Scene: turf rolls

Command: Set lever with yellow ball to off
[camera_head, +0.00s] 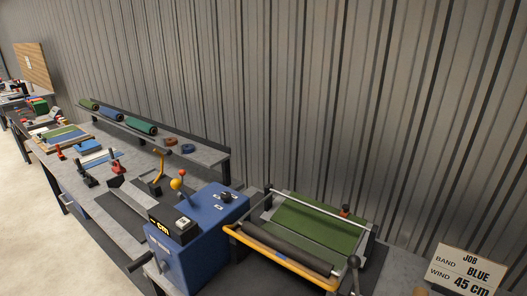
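A blue control box (204,240) stands on the bench at lower centre. A short lever rises from its top at the back left, with a yellow ball (176,184) and a small red ball (182,172) just above it. The lever's off mark and its exact setting are too small to read. A black display (172,226) ending in "cm" is on the box, and a dark knob (226,197) is on its top right. Neither of my grippers is in view.
A yellow-handled part (160,160) stands behind the box. A frame with a green turf sheet (318,226) and dark roller is to its right. Turf rolls (141,126) lie on a rear shelf. A sign (468,270) reads "JOB BAND BLUE WIND 45 cm". Open floor (60,240) is at left.

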